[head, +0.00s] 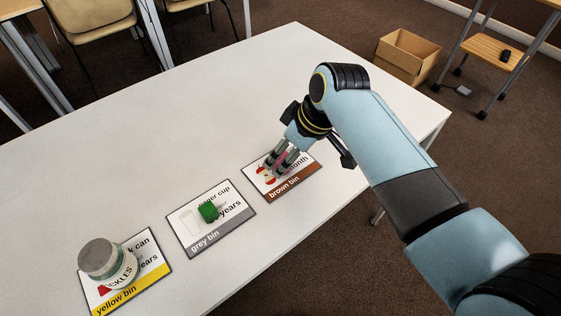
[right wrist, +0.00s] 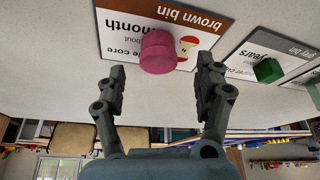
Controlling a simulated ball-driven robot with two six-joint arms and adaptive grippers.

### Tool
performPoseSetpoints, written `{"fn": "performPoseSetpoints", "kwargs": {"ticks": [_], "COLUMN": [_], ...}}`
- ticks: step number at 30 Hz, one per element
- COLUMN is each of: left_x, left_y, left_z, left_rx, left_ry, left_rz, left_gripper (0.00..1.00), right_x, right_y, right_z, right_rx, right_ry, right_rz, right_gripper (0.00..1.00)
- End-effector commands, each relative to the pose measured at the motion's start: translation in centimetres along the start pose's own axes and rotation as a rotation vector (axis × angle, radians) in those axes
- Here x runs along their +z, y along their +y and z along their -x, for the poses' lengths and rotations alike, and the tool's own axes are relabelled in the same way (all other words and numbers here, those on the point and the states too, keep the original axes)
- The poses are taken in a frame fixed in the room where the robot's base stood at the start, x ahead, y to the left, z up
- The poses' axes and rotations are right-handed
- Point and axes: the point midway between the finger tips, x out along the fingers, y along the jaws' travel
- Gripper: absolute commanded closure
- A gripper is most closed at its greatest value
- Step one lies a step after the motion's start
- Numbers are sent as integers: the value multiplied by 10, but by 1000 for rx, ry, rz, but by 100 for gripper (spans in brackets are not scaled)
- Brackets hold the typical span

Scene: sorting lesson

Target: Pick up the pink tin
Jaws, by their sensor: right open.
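The pink tin (right wrist: 157,52) stands on the brown bin card (right wrist: 190,20), shown whole in the right wrist view. In the head view only a pink sliver of it shows between the fingers, over the brown bin card (head: 295,184). My right gripper (head: 284,160) is open and empty, reaching down toward the card. In the right wrist view its two fingers (right wrist: 161,78) are spread wide, with the tin just beyond the tips and between their lines. I cannot see any contact. My left gripper is in neither view.
A green block (head: 208,212) sits on the grey bin card (head: 207,241). A lidded pickles jar (head: 99,258) stands on the yellow bin card (head: 151,275). The white table (head: 150,130) is clear behind the cards. A cardboard box (head: 404,62) stands on the floor beyond.

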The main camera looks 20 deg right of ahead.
Motion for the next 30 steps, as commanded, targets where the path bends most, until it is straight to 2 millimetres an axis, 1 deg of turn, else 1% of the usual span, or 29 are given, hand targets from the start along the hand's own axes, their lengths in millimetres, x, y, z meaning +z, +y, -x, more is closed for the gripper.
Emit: {"fn": "performPoseSetpoints", "kwargs": {"ticks": [1,3,6,9,15,27,29,30], "left_x": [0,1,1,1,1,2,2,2], "left_y": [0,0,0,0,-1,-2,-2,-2], "left_z": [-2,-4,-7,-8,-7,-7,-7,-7], "left_rx": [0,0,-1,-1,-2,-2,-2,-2], "left_ry": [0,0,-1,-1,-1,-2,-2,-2], "left_rz": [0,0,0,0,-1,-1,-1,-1], "left_gripper": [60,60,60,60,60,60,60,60], "right_x": [1,2,2,2,2,2,2,2], "right_y": [0,2,1,1,2,1,1,2], "right_z": [-10,-22,-35,-40,-40,-40,-40,-39], "right_rx": [-2,-2,-1,-1,0,0,0,0], "right_ry": [-3,-3,-2,-2,-1,-1,-1,-1], "right_rz": [0,-1,-1,-1,-1,-1,-1,-1], "right_gripper": [30,30,30,30,30,82,90,92]}}
